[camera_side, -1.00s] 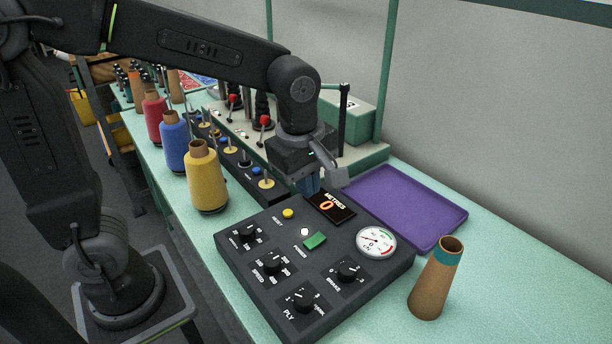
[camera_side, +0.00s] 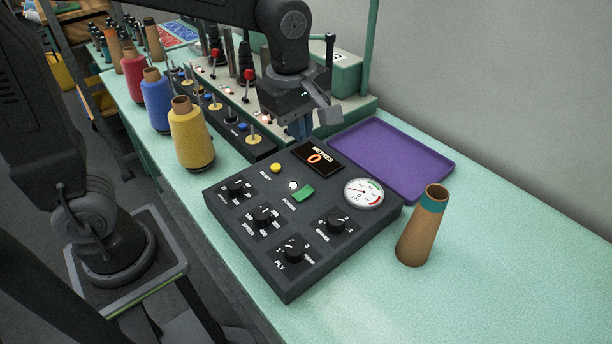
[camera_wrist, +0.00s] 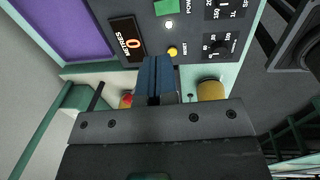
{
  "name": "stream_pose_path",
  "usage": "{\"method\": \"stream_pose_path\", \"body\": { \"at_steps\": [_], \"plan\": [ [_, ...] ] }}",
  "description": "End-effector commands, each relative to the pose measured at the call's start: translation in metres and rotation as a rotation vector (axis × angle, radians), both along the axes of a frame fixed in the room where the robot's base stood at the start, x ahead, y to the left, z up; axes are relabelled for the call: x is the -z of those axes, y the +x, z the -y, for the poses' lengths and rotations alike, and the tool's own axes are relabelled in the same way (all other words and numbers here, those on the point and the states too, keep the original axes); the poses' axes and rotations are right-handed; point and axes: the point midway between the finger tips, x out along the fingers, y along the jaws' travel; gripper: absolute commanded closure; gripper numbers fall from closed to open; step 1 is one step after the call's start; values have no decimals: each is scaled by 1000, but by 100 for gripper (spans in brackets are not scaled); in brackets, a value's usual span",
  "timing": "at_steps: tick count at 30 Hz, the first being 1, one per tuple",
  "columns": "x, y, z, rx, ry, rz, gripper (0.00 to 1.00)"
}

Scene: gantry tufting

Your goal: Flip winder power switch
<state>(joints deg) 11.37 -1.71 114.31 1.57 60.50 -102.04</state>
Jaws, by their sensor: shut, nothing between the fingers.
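The power switch (camera_side: 303,194) is a green rocker on a dark control panel (camera_side: 281,285); it also shows at the top of the wrist view (camera_wrist: 167,7). A white lamp (camera_side: 293,186) sits beside it, next to the POWER label. My gripper (camera_side: 300,132) is shut and empty beyond the panel's far edge, near the METRES display (camera_side: 318,158). In the wrist view its blue fingers (camera_wrist: 155,64) are together, pointing toward the panel, apart from the switch. The display reads 0.
The panel also carries a yellow reset button (camera_side: 276,167), several black knobs and a round gauge (camera_side: 363,193). A purple tray (camera_side: 428,157) and a brown cone (camera_side: 418,240) stand right; a yellow thread cone (camera_side: 191,140) stands left. The bench's front right is clear.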

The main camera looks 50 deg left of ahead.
Motion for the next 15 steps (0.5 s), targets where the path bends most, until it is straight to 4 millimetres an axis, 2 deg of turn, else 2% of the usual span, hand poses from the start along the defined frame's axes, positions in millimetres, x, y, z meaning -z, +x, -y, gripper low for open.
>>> {"method": "stream_pose_path", "body": {
  "at_steps": [5, 15],
  "plan": [
    [23, 2, 0, 0, 1, -6, 100],
    [92, 10, 0, 0, 2, -7, 100]
  ]
}}
